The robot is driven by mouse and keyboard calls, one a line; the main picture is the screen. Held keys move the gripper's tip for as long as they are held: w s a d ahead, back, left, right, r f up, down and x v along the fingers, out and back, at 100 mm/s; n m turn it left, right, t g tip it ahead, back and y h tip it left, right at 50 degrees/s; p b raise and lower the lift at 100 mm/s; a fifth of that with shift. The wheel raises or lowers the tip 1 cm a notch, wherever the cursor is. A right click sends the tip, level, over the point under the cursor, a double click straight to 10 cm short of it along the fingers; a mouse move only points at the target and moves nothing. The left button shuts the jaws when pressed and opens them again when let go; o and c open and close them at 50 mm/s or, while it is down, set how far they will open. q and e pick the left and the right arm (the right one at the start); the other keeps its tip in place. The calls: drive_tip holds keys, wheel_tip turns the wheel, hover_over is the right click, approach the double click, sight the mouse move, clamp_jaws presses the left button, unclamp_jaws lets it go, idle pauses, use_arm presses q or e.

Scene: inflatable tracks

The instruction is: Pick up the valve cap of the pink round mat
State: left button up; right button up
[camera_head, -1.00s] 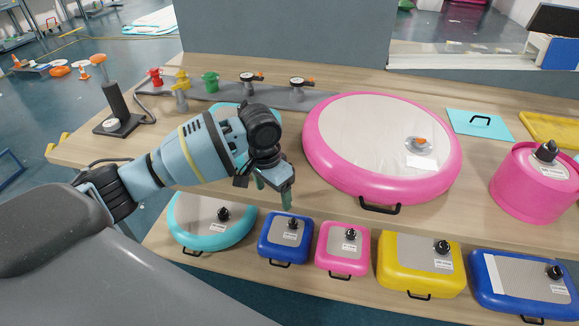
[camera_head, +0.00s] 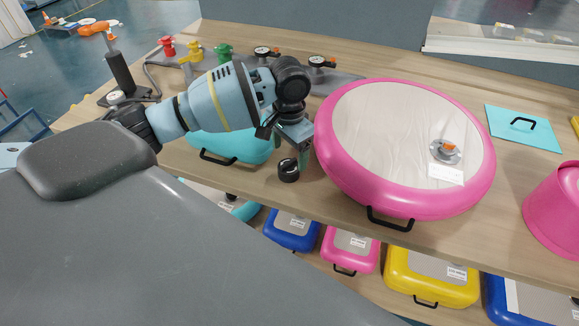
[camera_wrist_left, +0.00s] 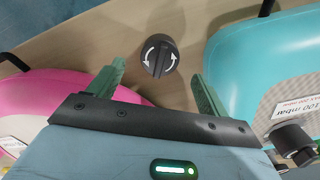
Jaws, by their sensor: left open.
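The pink round mat (camera_head: 408,205) lies on the bench, with an open grey and orange valve (camera_head: 446,151) on its pale top. A loose black valve cap (camera_head: 288,170) stands on the bench left of the mat. The left wrist view shows the cap (camera_wrist_left: 159,56) from above, with white curved arrows on its face. My left gripper (camera_head: 303,158) is open and empty, pointing down close to the cap. In the left wrist view the green fingers (camera_wrist_left: 157,82) are spread, with the cap just beyond them, roughly centred in the gap. My right gripper is not in view.
A teal mat (camera_head: 230,145) lies left of the cap, partly behind my arm; it also shows in the left wrist view (camera_wrist_left: 235,60). A pink cylinder (camera_head: 556,215) stands at right. Several mats fill the shelf below. Bare wood surrounds the cap.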

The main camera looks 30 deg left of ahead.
sight(289, 162)
use_arm(q)
drive_tip(key=shift+w+f, duration=0.1)
drive_tip(key=shift+f, duration=0.2)
wheel_tip(289, 162, down, 5)
drive_tip(key=shift+s, duration=0.2)
drive_tip(key=c, duration=1)
drive_tip(key=shift+o, duration=0.2)
drive_tip(key=shift+r, duration=0.15)
